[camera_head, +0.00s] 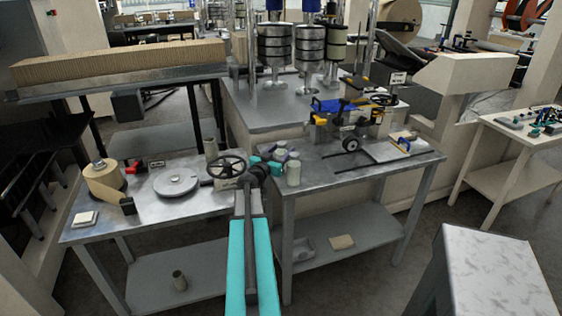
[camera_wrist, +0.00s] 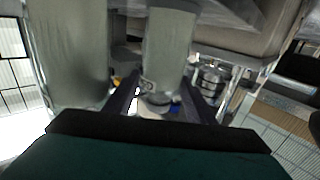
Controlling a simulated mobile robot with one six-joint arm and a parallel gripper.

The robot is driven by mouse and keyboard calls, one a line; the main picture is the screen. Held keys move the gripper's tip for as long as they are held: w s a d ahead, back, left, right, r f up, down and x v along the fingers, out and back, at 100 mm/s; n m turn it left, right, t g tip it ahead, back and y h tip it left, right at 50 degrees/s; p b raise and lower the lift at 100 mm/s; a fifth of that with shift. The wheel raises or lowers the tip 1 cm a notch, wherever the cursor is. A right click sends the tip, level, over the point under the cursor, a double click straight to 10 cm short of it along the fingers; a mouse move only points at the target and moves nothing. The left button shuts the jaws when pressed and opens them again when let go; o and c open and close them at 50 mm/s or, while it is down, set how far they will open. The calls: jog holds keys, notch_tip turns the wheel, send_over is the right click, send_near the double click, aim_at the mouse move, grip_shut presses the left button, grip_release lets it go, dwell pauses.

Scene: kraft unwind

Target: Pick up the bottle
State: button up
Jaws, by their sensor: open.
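A pale cylinder (camera_wrist: 166,45), which looks like a bottle, shows beyond and between the fingers, apparently ungripped. A larger pale cylinder (camera_wrist: 68,50) is at the left; I cannot tell which is the bottle in the head view.
A black handwheel (camera_head: 226,168) is close left of my gripper. The left table bears a round metal plate (camera_head: 175,184) and a brown paper roll (camera_head: 104,183). A yellow-and-black machine (camera_head: 348,115) stands behind the bottle. The right table's front middle (camera_head: 335,178) is clear.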

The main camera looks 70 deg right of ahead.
jog(key=c, duration=0.9)
jog(key=shift+r, duration=0.15)
jog(key=shift+r+b, duration=1.1)
jog(key=shift+r, duration=3.8)
